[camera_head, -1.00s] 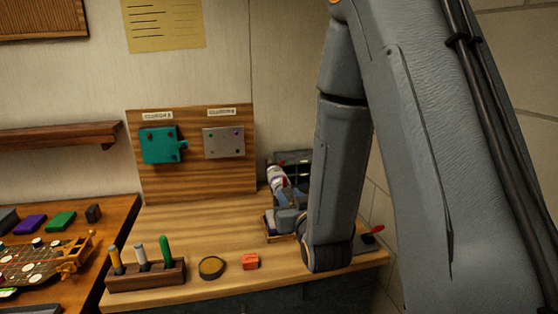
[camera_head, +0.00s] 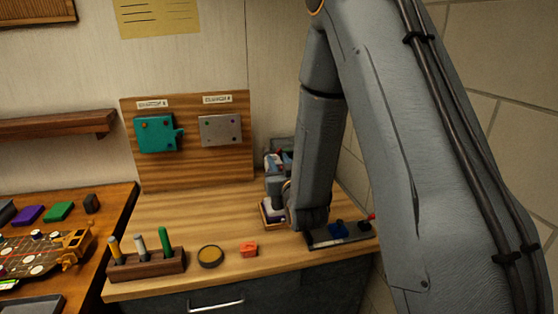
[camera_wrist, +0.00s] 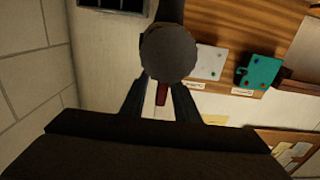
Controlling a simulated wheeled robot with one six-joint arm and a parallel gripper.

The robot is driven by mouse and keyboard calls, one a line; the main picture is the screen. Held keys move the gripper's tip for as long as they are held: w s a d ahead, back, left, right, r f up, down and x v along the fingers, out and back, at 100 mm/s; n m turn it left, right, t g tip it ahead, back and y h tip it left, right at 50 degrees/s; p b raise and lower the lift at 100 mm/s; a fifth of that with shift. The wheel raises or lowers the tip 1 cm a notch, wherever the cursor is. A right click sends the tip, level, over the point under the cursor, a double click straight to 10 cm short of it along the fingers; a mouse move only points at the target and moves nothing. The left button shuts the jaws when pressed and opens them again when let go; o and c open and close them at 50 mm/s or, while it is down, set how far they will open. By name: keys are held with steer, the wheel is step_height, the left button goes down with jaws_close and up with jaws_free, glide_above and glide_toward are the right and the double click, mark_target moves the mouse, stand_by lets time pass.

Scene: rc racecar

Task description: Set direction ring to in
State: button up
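My gripper (camera_wrist: 160,90) shows in the wrist view as two dark fingers, one on each side of a rounded grey-brown end (camera_wrist: 168,53) with a dark shaft above it. A small red piece (camera_wrist: 161,95) shows between the fingers, below that end. The fingertips are partly hidden, so I cannot tell whether they grip it. In the head view my gripper (camera_head: 275,186) is small and partly hidden beside my arm, at the back right of the workbench near a white and red object (camera_head: 275,161). I cannot make out a direction ring.
A wooden board (camera_head: 186,175) holds a teal plate (camera_head: 156,134) and a grey plate (camera_head: 220,130). A dark tray (camera_head: 340,234) lies right. The bench middle is clear.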

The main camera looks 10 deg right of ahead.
jaws_close()
steer(key=shift+d, duration=0.1)
steer(key=shift+d+f+m+b, duration=0.1)
steer(key=shift+d+m+b, duration=0.4)
steer(key=shift+m+b, duration=0.7)
steer(key=shift+d+f+m+b, duration=0.15)
steer(key=shift+d+m+b, duration=0.25)
steer(key=shift+m+b, duration=0.35)
steer(key=shift+d+f+m+b, duration=0.1)
steer(key=shift+d+m+b, duration=0.35)
steer(key=shift+m, duration=0.5)
steer(key=shift+a, duration=0.1)
